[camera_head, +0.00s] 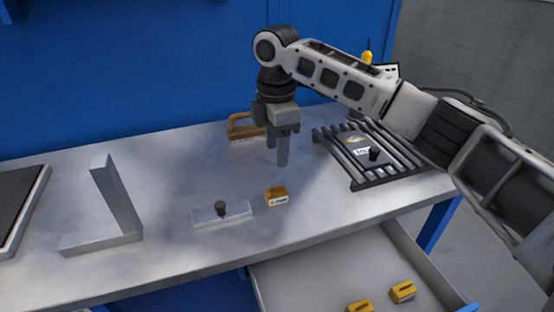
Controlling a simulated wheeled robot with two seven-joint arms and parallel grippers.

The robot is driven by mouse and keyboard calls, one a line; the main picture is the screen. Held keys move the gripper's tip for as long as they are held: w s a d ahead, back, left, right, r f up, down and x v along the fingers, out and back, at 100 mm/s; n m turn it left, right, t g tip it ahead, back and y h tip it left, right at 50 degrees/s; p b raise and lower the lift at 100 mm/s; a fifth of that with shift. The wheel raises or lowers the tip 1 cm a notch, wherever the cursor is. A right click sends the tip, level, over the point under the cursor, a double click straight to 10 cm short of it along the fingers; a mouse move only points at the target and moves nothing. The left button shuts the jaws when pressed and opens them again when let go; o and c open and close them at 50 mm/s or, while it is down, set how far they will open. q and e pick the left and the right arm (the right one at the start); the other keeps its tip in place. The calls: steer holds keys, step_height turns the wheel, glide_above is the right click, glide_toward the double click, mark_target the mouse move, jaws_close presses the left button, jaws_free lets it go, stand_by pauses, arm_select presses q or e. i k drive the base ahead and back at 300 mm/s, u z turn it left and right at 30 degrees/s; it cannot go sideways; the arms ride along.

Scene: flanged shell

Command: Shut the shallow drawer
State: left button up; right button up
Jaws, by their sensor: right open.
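The shallow drawer (290,281) is pulled open below the right part of the bench's front edge. Its pale inside shows, with two small yellow blocks (403,291) lying in it; its front panel is out of the picture. My right gripper (282,158) is open and empty, pointing down above the bench top, well behind the drawer and apart from it. My left gripper is not in view.
The grey bench (160,270) holds an angle bracket (115,205), a plate with a black knob (221,212), a yellow block (276,196), a wooden-handled brush (243,127) and a slatted rack (370,160). A dark panel (18,205) lies at the left. A blue wall stands behind.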

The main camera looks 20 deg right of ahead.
mark_target(331, 275)
steer(key=k, duration=1)
